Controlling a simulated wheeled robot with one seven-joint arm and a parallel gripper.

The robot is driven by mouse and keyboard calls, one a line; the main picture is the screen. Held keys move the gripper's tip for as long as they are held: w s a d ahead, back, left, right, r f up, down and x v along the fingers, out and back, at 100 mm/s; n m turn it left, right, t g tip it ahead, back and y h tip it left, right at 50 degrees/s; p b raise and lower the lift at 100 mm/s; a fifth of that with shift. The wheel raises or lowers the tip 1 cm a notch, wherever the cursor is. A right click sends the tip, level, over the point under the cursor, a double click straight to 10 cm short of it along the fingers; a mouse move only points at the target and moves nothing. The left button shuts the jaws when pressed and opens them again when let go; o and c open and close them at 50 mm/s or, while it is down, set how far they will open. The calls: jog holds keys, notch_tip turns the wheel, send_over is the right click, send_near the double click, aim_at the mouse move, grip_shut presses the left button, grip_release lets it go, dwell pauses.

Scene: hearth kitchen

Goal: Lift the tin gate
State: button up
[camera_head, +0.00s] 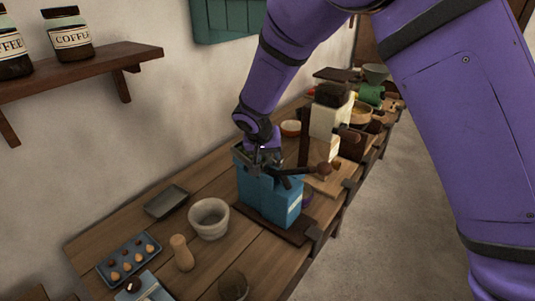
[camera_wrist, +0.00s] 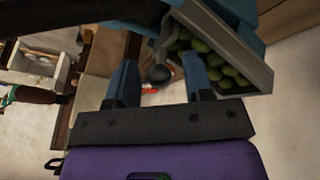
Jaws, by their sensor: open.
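A blue box-shaped device (camera_head: 259,195) stands on a dark board on the wooden table in the head view. In the wrist view its grey-rimmed tray (camera_wrist: 258,75) holds several green round pieces. My gripper (camera_wrist: 161,88) is open, with its two blue-grey fingers apart. A dark round knob (camera_wrist: 160,75) on a grey stem shows between the fingers, beside the tray; I cannot tell whether it belongs to the tin gate or whether a finger touches it. In the head view my gripper (camera_head: 264,158) is at the top of the blue device, partly hidden.
A pale bowl (camera_head: 209,218), a grey tray (camera_head: 166,202), a wooden peg (camera_head: 181,252) and a blue tray of small pieces (camera_head: 129,259) lie at the front left. Jars and bowls crowd the table behind the device. A shelf (camera_head: 80,72) hangs on the left wall.

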jog(key=shift+f, duration=0.15)
jog(key=shift+c, duration=0.2)
grip_shut()
jog(key=shift+d+r, duration=0.1)
jog(key=shift+r, duration=1.1)
jog(key=shift+o, duration=0.2)
grip_release()
jog(key=v, duration=1)
jog(key=shift+r, duration=0.3)
jog(key=shift+s, duration=0.1)
